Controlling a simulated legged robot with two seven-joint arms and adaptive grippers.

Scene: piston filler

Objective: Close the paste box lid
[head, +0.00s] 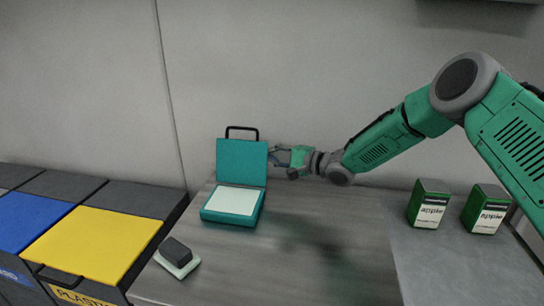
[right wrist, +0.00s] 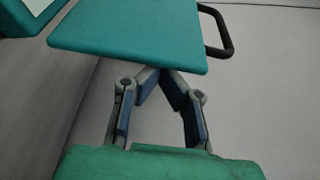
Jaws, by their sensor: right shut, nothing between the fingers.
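The teal paste box (head: 233,205) stands on the table with a pale panel on its top. Its teal lid (head: 242,162) stands open and upright at the back edge, with a dark handle (head: 242,130) on top. My right gripper (head: 273,156) is beside the lid's right edge, shut and empty. In the right wrist view the lid (right wrist: 130,35) and handle (right wrist: 221,30) fill the upper part, and the fingertips of my right gripper (right wrist: 162,78) meet near the lid's edge. Whether they touch it I cannot tell. My left gripper is not in view.
Two green apple boxes (head: 429,204) (head: 485,209) stand at the right on a grey mat (head: 450,260). A dark block on a white base (head: 177,257) lies at the table's front left. Bins with blue and yellow lids (head: 92,245) stand left. The table's middle is clear.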

